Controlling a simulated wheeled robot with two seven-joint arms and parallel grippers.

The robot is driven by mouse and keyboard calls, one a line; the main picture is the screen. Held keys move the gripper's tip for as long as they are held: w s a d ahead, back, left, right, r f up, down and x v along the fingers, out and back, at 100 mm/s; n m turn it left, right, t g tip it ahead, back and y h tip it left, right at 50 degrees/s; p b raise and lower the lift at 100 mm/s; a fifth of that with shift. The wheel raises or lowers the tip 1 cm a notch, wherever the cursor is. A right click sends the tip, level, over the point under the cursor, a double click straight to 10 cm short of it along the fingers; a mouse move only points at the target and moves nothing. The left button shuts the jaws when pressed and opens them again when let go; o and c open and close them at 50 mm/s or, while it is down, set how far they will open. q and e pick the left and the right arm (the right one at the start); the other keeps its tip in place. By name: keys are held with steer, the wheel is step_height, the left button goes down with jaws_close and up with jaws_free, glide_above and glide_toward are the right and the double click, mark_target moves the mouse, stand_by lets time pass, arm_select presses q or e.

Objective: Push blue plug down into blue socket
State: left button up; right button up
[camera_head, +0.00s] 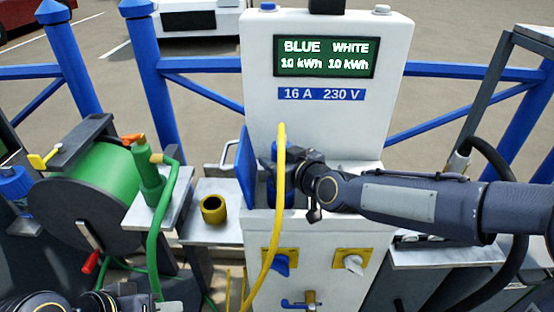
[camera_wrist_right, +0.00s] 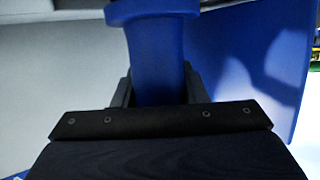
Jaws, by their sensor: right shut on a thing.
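My right gripper (camera_head: 272,172) is at the front of the white pedestal (camera_head: 258,40), shut on the blue plug. In the right wrist view the plug (camera_wrist_right: 157,60) stands between the dark fingers, with a wider blue collar above. A yellow cable (camera_head: 281,215) arches up by the gripper and hangs down the pedestal's front. The raised blue lid (camera_head: 246,165) stands just left of the gripper; a large blue panel, likely this lid, also shows in the wrist view (camera_wrist_right: 245,60). The blue socket's opening is hidden, so I cannot tell how deep the plug sits. My left gripper (camera_head: 128,297) is partly in view at the bottom left.
A green hose reel (camera_head: 108,185) and a green nozzle (camera_head: 149,178) are on the left. A yellow ring-shaped cup (camera_head: 213,209) stands on a grey shelf. Two yellow-plated switches (camera_head: 352,262) are on the pedestal's lower front. Blue railings run behind.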

steer(key=shift+f+b, duration=0.55)
steer(key=shift+b, duration=0.05)
stand_by(0.3)
steer(key=o, duration=0.9)
steer(key=b+v, duration=0.6)
steer(key=v, duration=0.5)
steer(key=shift+b, duration=0.4)
